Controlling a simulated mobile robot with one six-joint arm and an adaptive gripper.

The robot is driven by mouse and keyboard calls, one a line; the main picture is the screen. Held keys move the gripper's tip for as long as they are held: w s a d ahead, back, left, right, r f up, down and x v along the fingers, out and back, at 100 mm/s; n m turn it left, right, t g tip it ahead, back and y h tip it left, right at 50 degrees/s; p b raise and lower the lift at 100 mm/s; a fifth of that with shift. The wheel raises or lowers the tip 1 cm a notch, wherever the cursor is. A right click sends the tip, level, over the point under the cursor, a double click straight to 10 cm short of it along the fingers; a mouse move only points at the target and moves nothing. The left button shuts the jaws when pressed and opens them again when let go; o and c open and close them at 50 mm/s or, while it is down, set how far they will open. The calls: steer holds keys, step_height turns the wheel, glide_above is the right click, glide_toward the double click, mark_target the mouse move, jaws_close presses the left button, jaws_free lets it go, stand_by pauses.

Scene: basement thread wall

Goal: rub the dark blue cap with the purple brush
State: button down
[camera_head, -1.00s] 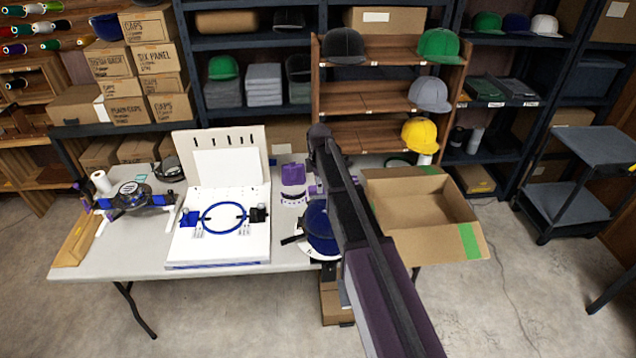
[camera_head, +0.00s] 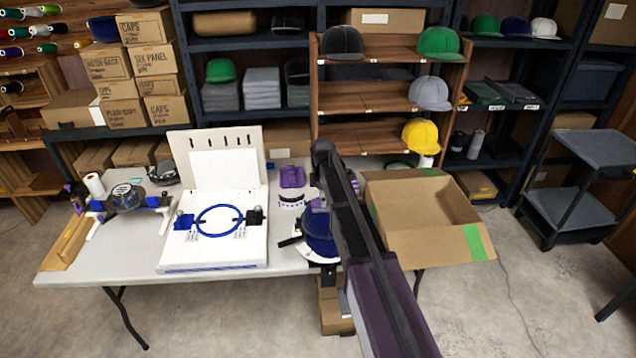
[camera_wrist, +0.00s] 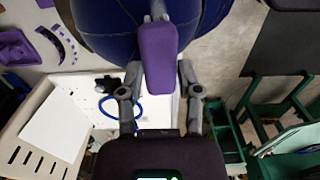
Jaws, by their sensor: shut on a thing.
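The dark blue cap (camera_head: 319,236) sits at the right part of the table on a white and dark holder, partly hidden behind my arm in the head view. It fills the top of the wrist view (camera_wrist: 95,25) as a rounded blue surface. My gripper (camera_wrist: 158,78) is shut on the purple brush (camera_wrist: 158,62). The brush's purple back faces the wrist camera and overlaps the cap's near edge in the picture. Its underside is hidden, so I cannot tell whether it touches the cap. In the head view my arm hides most of the gripper.
An open cardboard box (camera_head: 430,235) stands right of my arm. A white board with a blue hoop (camera_head: 218,220) lies to the left. A purple tray-like item (camera_head: 291,177) is behind the cap. A wooden rack of caps (camera_head: 365,145) stands behind the table.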

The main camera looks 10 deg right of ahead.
steer(key=shift+d, duration=2.95)
steer(key=shift+a, duration=3.9)
step_height(320, 180, up, 2)
steer(key=shift+w+r+p, duration=0.1)
steer(key=shift+p, duration=1)
step_height(320, 180, up, 5)
steer(key=p, duration=0.5)
steer(key=shift+d+r, duration=0.15)
steer(key=shift+f, duration=0.2)
